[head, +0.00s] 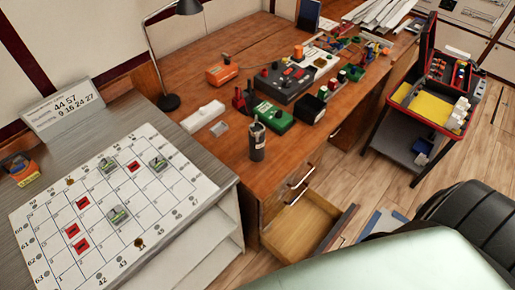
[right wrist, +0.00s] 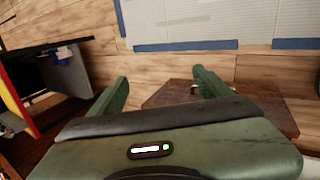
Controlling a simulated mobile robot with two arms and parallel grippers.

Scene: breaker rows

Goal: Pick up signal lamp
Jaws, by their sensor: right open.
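No object is clearly recognisable as the signal lamp. Small grey blocks with green marks (head: 119,215) and small red blocks (head: 83,203) lie on a white numbered grid board (head: 150,190) at the left in the head view. I cannot tell whether one of them is the lamp. My right gripper (right wrist: 162,85) is open and empty, its two green fingers apart above the wooden floor. My left gripper is not in view.
A wooden desk (head: 215,150) holds a desk lamp (head: 169,101), a dark cylinder (head: 257,146), a green box (head: 273,117) and an orange device (head: 222,73). An open drawer (head: 300,225) juts out below. A red-black cart (head: 425,108) stands right.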

